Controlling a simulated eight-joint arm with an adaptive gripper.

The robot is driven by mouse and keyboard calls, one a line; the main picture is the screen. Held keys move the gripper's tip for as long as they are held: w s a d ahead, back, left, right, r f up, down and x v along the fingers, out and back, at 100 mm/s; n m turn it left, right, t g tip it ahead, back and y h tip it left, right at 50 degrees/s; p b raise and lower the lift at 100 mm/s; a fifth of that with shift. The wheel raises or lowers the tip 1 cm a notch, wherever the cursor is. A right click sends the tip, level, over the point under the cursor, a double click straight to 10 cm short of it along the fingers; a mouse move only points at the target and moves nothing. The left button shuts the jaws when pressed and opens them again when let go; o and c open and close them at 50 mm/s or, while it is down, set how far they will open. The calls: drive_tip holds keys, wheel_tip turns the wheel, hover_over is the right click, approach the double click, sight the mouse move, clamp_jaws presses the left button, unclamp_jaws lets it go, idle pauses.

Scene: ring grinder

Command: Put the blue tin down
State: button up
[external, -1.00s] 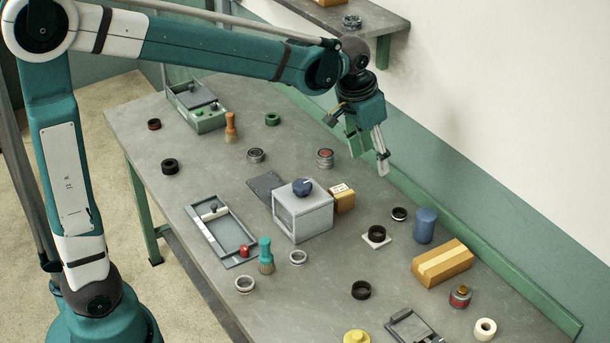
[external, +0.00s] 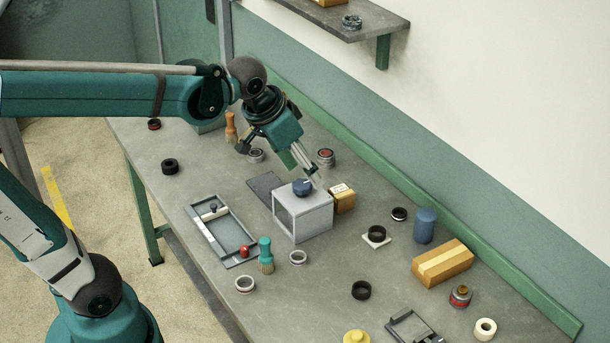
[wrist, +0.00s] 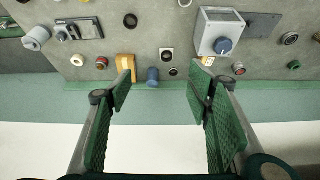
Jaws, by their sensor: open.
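The blue tin (external: 425,226) stands upright on the table near the back edge, beside an orange-yellow block. It also shows in the wrist view (wrist: 152,77), small and some way beyond my fingers. My gripper (external: 311,172) is above the grey box with the blue knob, left of the tin and well apart from it. In the wrist view my gripper (wrist: 160,88) has its two green-padded fingers spread wide, with nothing held between them.
The grey box (external: 303,217) with its knob stands close below my gripper. The orange-yellow block (external: 443,263) and a black ring on a white square (external: 376,235) are near the tin. Several rings and brushes are scattered about. A green rail (external: 480,258) runs along the back edge.

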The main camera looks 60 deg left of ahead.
drive_tip(key=s+f+t, duration=0.2)
drive_tip(key=s+f, duration=0.2)
drive_tip(key=s, duration=0.8)
drive_tip(key=shift+s+a+f, duration=0.2)
drive_tip(key=shift+s+a, duration=0.05)
drive_tip(key=shift+a, duration=0.15)
